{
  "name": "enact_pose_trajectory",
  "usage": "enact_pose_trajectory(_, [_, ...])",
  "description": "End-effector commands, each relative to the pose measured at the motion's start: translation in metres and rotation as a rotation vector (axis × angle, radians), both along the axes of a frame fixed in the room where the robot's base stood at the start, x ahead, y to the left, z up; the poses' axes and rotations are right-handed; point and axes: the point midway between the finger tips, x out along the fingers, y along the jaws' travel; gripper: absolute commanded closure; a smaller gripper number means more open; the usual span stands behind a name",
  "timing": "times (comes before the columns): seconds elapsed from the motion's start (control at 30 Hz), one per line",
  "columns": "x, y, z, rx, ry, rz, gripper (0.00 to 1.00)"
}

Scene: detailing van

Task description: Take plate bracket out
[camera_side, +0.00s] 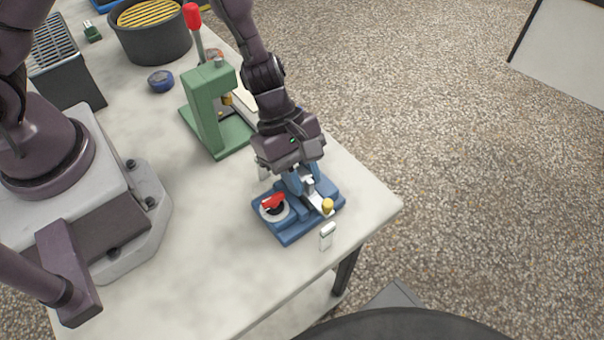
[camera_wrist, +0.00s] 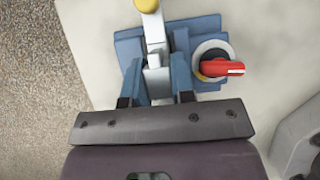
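A blue fixture (camera_side: 296,232) sits near the table's front right corner. It carries a round dial with a red handle (camera_side: 273,202) and a pale metal arm tipped with a yellow knob (camera_side: 327,206). The wrist view also shows the red handle (camera_wrist: 222,68) and the yellow knob (camera_wrist: 147,5). I cannot pick out the plate bracket for certain; a grey metal piece (camera_wrist: 157,86) lies at the near end of the metal arm. My gripper (camera_wrist: 158,75) points down into the fixture, its blue fingers apart on either side of this piece. Whether they press on it is unclear.
A green press (camera_side: 207,115) with a red-topped lever stands behind the fixture. A blue round item (camera_side: 160,81) and a dark tub (camera_side: 154,44) are farther back. The table's front left is clear.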

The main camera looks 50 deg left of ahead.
Motion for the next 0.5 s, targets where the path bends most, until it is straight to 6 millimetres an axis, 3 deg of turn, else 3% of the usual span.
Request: enact_pose_trajectory(0.5, [0.000,0.000,0.018,-0.001,-0.003,-0.002,1.00])
